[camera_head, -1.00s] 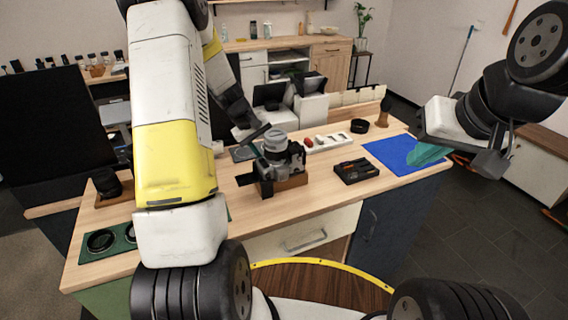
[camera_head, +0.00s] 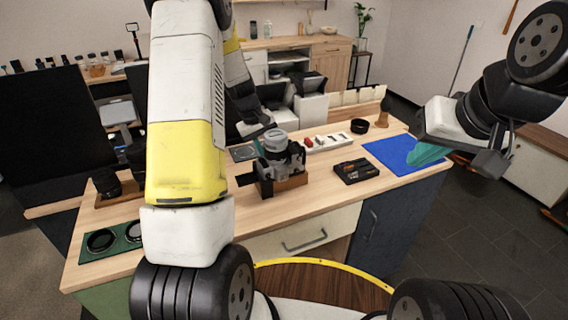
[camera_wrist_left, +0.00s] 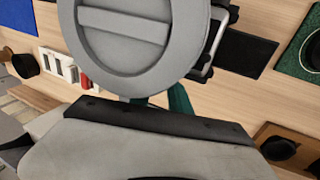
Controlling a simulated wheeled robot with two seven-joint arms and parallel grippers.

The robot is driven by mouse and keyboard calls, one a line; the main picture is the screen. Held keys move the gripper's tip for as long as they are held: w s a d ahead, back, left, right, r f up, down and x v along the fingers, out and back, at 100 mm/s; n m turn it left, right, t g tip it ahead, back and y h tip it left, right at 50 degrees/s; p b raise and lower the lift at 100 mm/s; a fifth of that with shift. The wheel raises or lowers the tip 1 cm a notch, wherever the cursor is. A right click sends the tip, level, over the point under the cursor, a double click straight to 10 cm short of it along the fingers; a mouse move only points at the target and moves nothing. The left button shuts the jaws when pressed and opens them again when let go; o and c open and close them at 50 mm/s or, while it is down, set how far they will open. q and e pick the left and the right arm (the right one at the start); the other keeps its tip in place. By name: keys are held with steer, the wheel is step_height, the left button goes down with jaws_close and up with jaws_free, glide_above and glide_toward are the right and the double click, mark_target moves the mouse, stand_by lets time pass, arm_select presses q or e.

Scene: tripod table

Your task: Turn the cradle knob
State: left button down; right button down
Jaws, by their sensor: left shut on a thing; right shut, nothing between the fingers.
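A black camera with an upright grey lens (camera_head: 275,141) sits in a brown wooden cradle (camera_head: 290,184) at mid-table. In the left wrist view a large grey disc with a raised bar (camera_wrist_left: 122,28) fills the top, seen very close. My left gripper (camera_head: 259,145) is beside the lens on its left, mostly behind my own arm. One teal finger (camera_wrist_left: 180,104) shows below the disc. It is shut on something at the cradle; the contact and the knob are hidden. My right gripper (camera_head: 425,155) is shut and empty, above the table's right end.
A blue mat (camera_head: 390,150), a black tray (camera_head: 356,171), a white strip with a red piece (camera_head: 328,142) and a black ring (camera_head: 359,126) lie to the right. A green tray with round rings (camera_head: 112,241) is at the left. The front middle of the table is clear.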

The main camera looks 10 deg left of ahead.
arm_select(q)
steer(key=g+y, duration=0.1)
steer(key=y, duration=0.1)
steer(key=g+y, duration=0.1)
steer(key=shift+w+d+g+y, duration=0.25)
steer(key=shift+d+g+y, duration=0.05)
steer(key=shift+d, duration=0.1)
steer(key=g+y, duration=0.1)
steer(key=y, duration=0.1)
steer(key=g+y, duration=0.2)
steer(key=shift+w+d+f+y, duration=0.1)
steer(key=shift+w+d+y, duration=0.1)
steer(key=shift+y, duration=0.1)
steer(key=c, duration=1.4)
jaws_free()
steer(key=shift+o, duration=0.2)
steer(key=shift+v, duration=2.5)
